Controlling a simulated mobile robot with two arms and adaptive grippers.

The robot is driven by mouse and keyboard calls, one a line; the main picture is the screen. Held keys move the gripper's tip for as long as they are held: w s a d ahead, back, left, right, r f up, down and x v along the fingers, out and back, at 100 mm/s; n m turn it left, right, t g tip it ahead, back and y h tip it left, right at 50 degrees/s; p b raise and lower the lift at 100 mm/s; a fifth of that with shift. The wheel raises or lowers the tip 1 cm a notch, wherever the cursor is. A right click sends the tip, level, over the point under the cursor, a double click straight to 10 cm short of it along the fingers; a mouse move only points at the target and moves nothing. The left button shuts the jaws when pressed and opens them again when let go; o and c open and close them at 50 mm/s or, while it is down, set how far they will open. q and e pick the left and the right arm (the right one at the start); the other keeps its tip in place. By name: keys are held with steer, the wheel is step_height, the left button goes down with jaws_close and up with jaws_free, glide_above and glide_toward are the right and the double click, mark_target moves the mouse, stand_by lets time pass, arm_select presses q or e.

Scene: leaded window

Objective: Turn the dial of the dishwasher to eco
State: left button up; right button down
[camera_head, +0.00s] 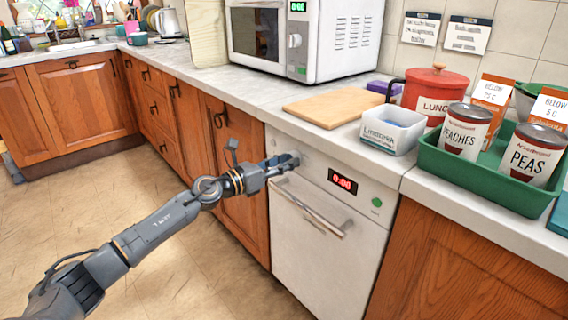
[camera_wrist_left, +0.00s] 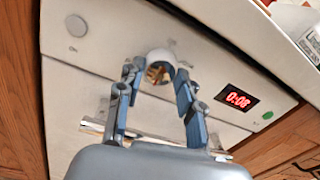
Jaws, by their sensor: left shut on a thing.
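The dishwasher (camera_head: 320,235) is white and stands under the counter, with a red-lit display (camera_head: 342,181) and a green button (camera_head: 377,202) on its front panel. My left gripper (camera_head: 290,161) is at the upper left of that panel. In the left wrist view the fingers of my left gripper (camera_wrist_left: 158,80) are closed around the round grey dial (camera_wrist_left: 158,58). The display (camera_wrist_left: 237,99) is to the right of the dial there. The dial's markings are too small or hidden to read. My right gripper is not in view.
The dishwasher's bar handle (camera_head: 310,205) sits below the panel. On the counter above are a cutting board (camera_head: 330,107), a white tub (camera_head: 392,128), a red pot (camera_head: 435,90) and a green tray (camera_head: 480,182) with cans. The floor (camera_head: 185,250) at left is clear.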

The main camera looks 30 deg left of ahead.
arm_select(q)
steer(key=shift+f, duration=0.1)
steer(key=o, duration=1.2)
steer(key=v, duration=1.2)
